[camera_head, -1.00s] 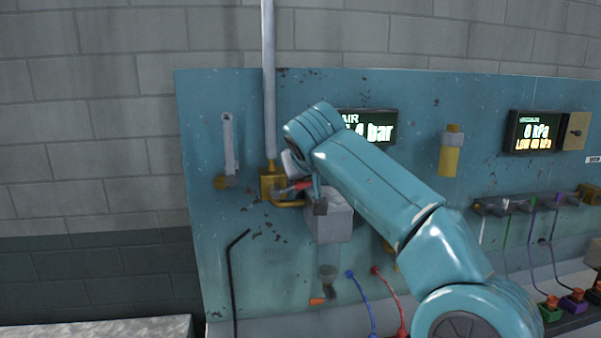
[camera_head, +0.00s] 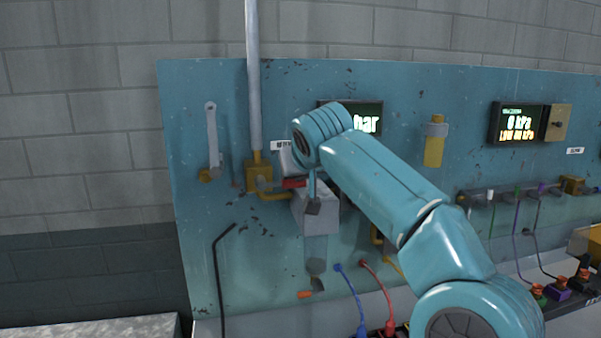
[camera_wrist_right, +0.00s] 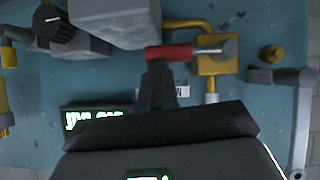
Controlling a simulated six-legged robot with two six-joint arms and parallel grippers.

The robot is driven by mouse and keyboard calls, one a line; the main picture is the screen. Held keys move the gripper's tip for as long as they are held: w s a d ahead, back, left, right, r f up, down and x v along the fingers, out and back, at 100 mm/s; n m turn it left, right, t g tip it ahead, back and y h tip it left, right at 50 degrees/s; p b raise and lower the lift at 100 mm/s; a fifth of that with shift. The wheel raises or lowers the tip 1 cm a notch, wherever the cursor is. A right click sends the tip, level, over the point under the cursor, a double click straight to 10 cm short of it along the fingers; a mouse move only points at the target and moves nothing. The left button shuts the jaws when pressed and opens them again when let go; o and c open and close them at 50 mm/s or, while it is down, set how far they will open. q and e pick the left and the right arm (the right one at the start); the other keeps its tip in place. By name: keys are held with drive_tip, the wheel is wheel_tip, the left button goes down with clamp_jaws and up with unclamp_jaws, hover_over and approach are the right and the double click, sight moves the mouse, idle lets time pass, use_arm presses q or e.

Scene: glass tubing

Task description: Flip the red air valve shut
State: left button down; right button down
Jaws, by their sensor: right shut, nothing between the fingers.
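The red air valve handle (camera_head: 293,183) sits just right of the brass valve body (camera_head: 258,175) under the vertical grey pipe. It lies about level, pointing right from the valve. In the right wrist view the red handle (camera_wrist_right: 168,51) runs left from the brass body (camera_wrist_right: 213,64). My right gripper (camera_wrist_right: 158,66) is shut and empty, its fingertips right at the handle; I cannot tell if they touch it. In the head view my arm partly hides the gripper. My left gripper is not in view.
A grey box (camera_head: 318,219) sits right beside the handle, below my wrist. A pressure display (camera_head: 367,121) is partly behind my arm. A grey lever (camera_head: 212,135) hangs to the left. Blue and red hoses (camera_head: 350,290) lie below. The panel's lower left is fairly clear.

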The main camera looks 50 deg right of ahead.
drive_tip(key=d+r+p+v, duration=0.1)
drive_tip(key=r+p+v, duration=0.1)
drive_tip(key=v, duration=1.1)
drive_tip(key=shift+w+d+p, duration=0.25)
drive_tip(key=shift+w+p, duration=0.15)
drive_tip(key=shift+p, duration=0.2)
drive_tip(key=shift+w, duration=0.1)
drive_tip(key=shift+a+r, duration=0.1)
